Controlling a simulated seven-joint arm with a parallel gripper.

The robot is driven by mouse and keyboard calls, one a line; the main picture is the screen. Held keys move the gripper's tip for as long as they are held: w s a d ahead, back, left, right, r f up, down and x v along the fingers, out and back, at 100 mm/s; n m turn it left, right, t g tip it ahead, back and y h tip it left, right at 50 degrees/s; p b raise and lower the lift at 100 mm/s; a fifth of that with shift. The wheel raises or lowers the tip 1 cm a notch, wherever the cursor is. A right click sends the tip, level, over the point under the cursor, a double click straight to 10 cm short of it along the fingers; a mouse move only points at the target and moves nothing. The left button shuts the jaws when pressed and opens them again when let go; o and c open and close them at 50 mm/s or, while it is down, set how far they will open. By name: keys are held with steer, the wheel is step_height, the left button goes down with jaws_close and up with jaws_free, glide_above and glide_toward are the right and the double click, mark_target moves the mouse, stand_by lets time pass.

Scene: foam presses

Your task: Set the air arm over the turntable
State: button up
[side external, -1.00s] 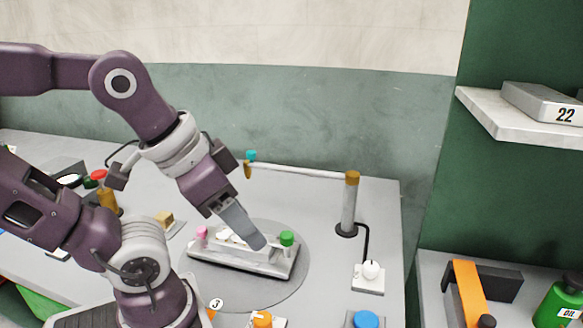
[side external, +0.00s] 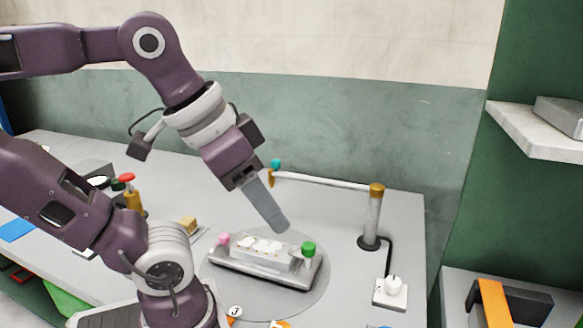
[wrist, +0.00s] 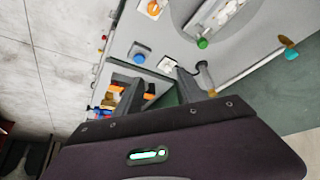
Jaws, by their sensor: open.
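The air arm (side external: 325,182) is a pale horizontal tube on a grey post with a brass cap. Its free end has a teal knob and brass nozzle and lies behind the turntable (side external: 312,292), a grey disc. In the wrist view the teal knob (wrist: 291,54) is at the right. On the turntable sits a metal mould (side external: 265,263) with pink and green knobs and pale contents. My gripper (side external: 279,222) is above the mould, pointing down to the right, apart from the air arm. In the wrist view my gripper (wrist: 160,95) has its fingers spread with nothing held.
A white switch box (side external: 390,293) stands right of the post, joined by a black cable. A red-topped brass pump (side external: 132,192) and a yellow block (side external: 188,224) are at the left. A shelf (side external: 535,132) juts from the green wall at right.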

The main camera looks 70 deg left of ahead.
steer(key=w+a+f+n+g+y, duration=0.2)
steer(key=w+a+n+g+y, duration=0.2)
steer(key=w+a+n, duration=0.55)
steer(key=w+a+f+n+g+y, duration=0.25)
steer(key=a+n+g, duration=0.3)
steer(key=a, duration=0.95)
steer(key=w+a+r+n+g+y, duration=0.5)
steer(key=w+a+n+y, duration=0.2)
steer(key=a+n+y, duration=0.3)
step_height(320, 180, down, 13)
steer(key=a+m, duration=0.1)
steer(key=a, duration=0.1)
steer(key=x, duration=0.6)
steer(key=shift+s+f+h, duration=0.3)
steer(key=shift+s+h, duration=0.15)
steer(key=shift+s, duration=0.05)
jaws_close()
